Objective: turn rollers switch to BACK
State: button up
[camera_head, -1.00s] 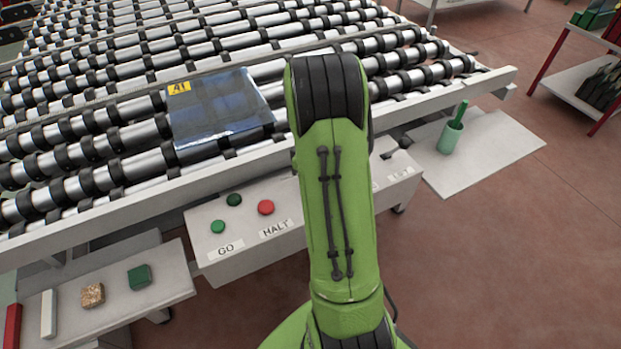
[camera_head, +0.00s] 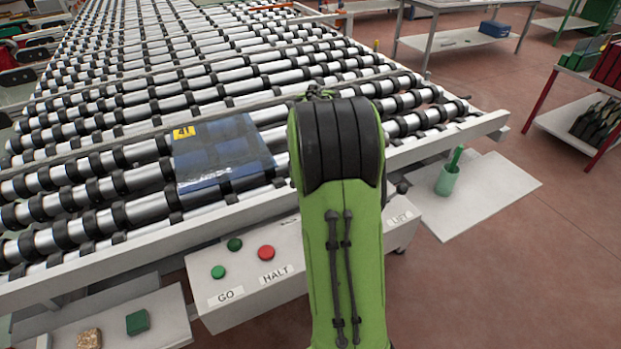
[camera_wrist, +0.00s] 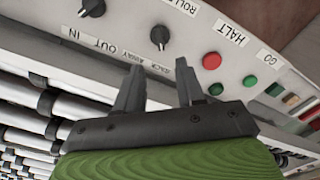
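In the wrist view, the rollers switch (camera_wrist: 160,36) is a dark round knob with a pale mark on the light panel. A partly cut-off "ROLLE..." label (camera_wrist: 178,6) is beside it, and a "BACK AWAY" label (camera_wrist: 147,62) lies between it and my gripper. I cannot tell clearly which word the mark points to. My gripper (camera_wrist: 158,66) is open and empty, its two fingers apart and pointing toward the panel near the switch. Any contact is not visible. In the head view, my green arm hides the switch and my gripper.
A second knob (camera_wrist: 92,7) with an "OUT IN" label is left of the switch. The red HALT button (camera_head: 266,253) and green GO button (camera_head: 218,272) are on the panel. A blue-wrapped pane (camera_head: 222,155) lies on the rollers. A green cup (camera_head: 447,180) stands on the right shelf.

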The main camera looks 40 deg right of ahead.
notch_tip(320, 180, up, 5)
jog(key=shift+f+p, duration=0.1)
jog(key=shift+p, duration=0.2)
jog(key=s+a+r+m+t, duration=0.15)
jog(key=s+a+r, duration=0.25)
jog(key=a, duration=0.5)
jog(key=s+a+r+m+t, duration=0.15)
jog(key=s+a+r, duration=0.3)
jog(key=a, duration=0.45)
jog(key=s+a+f+m+t, duration=0.1)
jog(key=s+a+f+t, duration=0.1)
jog(key=s+a, duration=0.2)
jog(key=s, duration=0.3)
jog(key=shift+a+f+t, duration=0.2)
jog(key=shift+a+t, duration=0.1)
jog(key=shift+a, duration=0.1)
jog(key=shift+s, duration=0.1)
